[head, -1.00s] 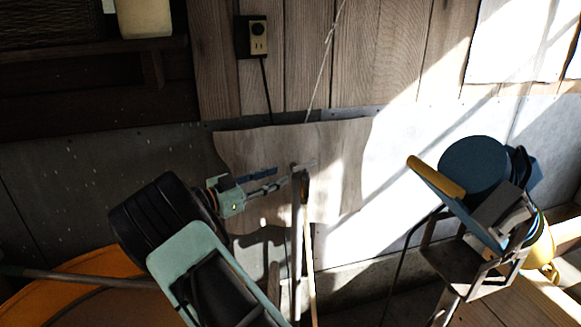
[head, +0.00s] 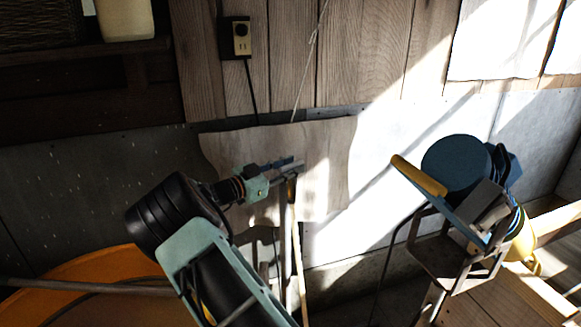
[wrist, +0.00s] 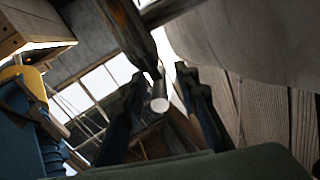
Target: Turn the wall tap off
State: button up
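I cannot make out a wall tap for certain in either view. My gripper (head: 290,168) is in front of the pale wavy-edged sheet on the wall in the head view, at the top of some upright poles. In the wrist view its two dark fingers (wrist: 166,80) stand apart. A dark rod with a pale round end (wrist: 159,103) shows between or behind them. I cannot tell what the rod is, or whether the fingers touch it.
The pale sheet (head: 335,165) hangs on the wall below a socket (head: 237,38) with a cord. Upright poles (head: 297,255) stand below my gripper. A blue and yellow machine (head: 455,165) on a stand is at right. An orange round thing (head: 90,285) is at lower left.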

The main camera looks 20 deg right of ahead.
grip_shut()
jog(key=shift+w+m+g+h+b, duration=0.2)
jog(key=shift+m+g+h+b, duration=0.25)
jog(key=shift+m+g, duration=1.1)
jog(key=shift+w+a+r+m+g+h, duration=0.15)
jog(key=shift+m+g+h, duration=0.1)
jog(key=shift+g, duration=0.8)
jog(key=shift+m+g+b, duration=0.4)
jog(key=shift+g+b, duration=0.05)
jog(key=shift+g, duration=0.35)
grip_release()
jog(key=shift+s, duration=0.2)
